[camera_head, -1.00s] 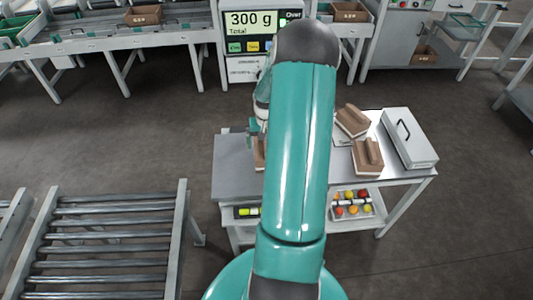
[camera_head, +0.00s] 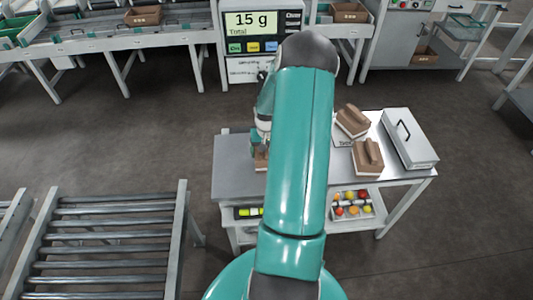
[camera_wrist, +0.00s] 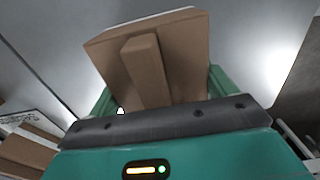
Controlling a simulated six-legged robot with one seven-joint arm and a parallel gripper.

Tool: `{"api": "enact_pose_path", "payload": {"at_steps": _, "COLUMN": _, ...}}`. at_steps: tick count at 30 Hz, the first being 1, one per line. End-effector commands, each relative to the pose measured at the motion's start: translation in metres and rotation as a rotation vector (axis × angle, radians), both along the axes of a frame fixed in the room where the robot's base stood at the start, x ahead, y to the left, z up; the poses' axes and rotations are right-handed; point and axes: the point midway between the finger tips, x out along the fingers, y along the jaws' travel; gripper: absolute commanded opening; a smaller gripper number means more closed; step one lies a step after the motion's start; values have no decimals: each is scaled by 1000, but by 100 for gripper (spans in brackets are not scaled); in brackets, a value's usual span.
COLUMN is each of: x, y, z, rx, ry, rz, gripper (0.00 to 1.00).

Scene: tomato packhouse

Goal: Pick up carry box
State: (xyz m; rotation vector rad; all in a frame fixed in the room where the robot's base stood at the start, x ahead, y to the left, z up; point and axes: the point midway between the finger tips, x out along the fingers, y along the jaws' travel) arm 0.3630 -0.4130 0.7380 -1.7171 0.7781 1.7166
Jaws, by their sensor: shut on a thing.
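The carry box (camera_wrist: 189,52) is a brown carton with a raised bar-shaped handle (camera_wrist: 146,72) on top. It fills the middle of the wrist view, between the green fingers of my gripper (camera_wrist: 162,90), which is shut on it. In the head view the same box (camera_head: 261,164) shows only partly over the left part of the table, below my gripper (camera_head: 262,148); my arm hides the rest. I cannot tell from these views how high the box is above the surface.
Two similar brown boxes (camera_head: 352,121) (camera_head: 368,158) and a white case (camera_head: 409,140) stand on the table's right part (camera_head: 398,180). A tray of tomatoes (camera_head: 352,207) is on the lower shelf. A roller conveyor (camera_head: 105,240) stands at the left. A display (camera_head: 252,25) reads 15 g.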

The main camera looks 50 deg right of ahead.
Motion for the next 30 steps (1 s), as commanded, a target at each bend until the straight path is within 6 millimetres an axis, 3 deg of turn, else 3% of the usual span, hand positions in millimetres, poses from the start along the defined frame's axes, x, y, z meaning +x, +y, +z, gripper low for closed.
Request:
{"api": "enact_pose_path", "payload": {"at_steps": 8, "x": 1, "y": -1, "z": 8, "rx": -2, "ry": -2, "rz": 0, "gripper": 52}}
{"api": "enact_pose_path", "payload": {"at_steps": 14, "x": -1, "y": 1, "z": 36, "rx": -4, "ry": -2, "rz": 0, "gripper": 52}}
{"api": "enact_pose_path", "payload": {"at_steps": 24, "x": -39, "y": 43, "z": 97, "rx": -3, "ry": 0, "rz": -1, "gripper": 52}}
{"api": "enact_pose_path", "payload": {"at_steps": 30, "x": -69, "y": 77, "z": 115, "rx": -2, "ry": -1, "rz": -1, "gripper": 52}}
